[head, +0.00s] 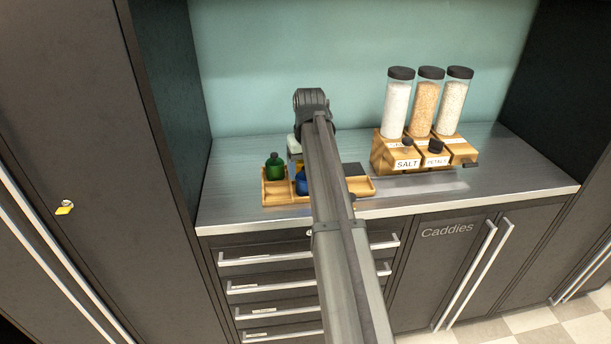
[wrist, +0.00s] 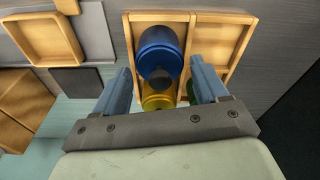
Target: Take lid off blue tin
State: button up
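The blue tin (wrist: 158,42) stands in a wooden tray (wrist: 220,18), seen from above in the wrist view. It shows in the head view as a small blue shape (head: 301,184), partly hidden by my arm. How far the fingertips are above the blue tin is hard to tell.
A green container (head: 274,167) is in the tray's left part. Another shallow wooden tray (head: 360,187) and a dark square (head: 352,169) are to the right. Three tall dispensers (head: 424,105) on wooden bases stand further right. The counter's left end (head: 235,180) is clear.

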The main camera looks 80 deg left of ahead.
jog(key=c, duration=0.9)
jog(key=shift+o, duration=0.2)
jog(key=shift+r, duration=0.15)
